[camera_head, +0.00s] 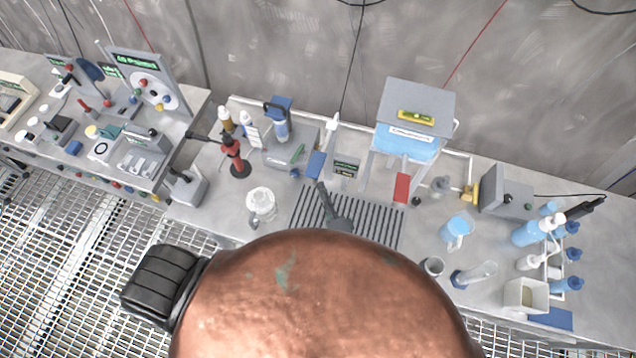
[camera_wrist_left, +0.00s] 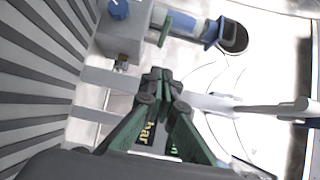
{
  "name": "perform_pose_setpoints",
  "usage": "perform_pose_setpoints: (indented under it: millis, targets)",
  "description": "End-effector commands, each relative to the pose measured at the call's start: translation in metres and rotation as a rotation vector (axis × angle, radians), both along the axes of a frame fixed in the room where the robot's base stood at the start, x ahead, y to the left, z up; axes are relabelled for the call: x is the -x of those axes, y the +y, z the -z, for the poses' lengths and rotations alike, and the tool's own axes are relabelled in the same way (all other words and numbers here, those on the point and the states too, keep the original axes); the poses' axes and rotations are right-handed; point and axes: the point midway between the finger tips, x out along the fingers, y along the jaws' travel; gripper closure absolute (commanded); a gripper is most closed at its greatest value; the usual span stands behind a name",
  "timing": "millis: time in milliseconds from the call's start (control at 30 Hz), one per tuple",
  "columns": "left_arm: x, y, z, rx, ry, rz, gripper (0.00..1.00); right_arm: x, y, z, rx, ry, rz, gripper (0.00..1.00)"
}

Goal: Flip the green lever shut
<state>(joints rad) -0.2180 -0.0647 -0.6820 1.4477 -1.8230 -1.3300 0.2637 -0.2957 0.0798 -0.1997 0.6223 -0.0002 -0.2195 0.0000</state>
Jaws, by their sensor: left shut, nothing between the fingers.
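The green lever (camera_head: 298,153) sits on the front of a grey machine (camera_head: 303,132) on the bench. In the left wrist view a green bar (camera_wrist_left: 163,28), which looks like this lever, sticks out beside the grey box with a blue knob (camera_wrist_left: 118,9). My left gripper (camera_head: 321,186) is over the back edge of the ribbed drain, to the right of and nearer than the lever. In the wrist view its green fingers (camera_wrist_left: 160,82) are shut and empty, apart from the green bar. My right gripper is not in view.
A blue tank (camera_head: 407,142) stands to the right. The ribbed drain (camera_head: 380,222) is clear on its right side.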

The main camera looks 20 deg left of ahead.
Motion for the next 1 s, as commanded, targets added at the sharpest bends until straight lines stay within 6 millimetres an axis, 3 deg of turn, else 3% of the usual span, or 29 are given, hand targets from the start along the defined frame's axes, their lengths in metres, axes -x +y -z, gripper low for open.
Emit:
perform_pose_setpoints:
  millis: [400, 700, 1000]
  targets:
    - [-0.065, 0.053, -0.003, -0.003, -0.001, -0.001, 1.00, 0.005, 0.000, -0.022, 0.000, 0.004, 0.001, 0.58]
    - [-0.066, 0.087, -0.002, -0.001, -0.001, -0.001, 1.00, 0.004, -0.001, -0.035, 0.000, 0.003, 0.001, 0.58]
    - [-0.066, 0.090, -0.001, 0.000, 0.000, -0.001, 1.00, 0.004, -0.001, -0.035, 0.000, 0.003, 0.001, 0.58]
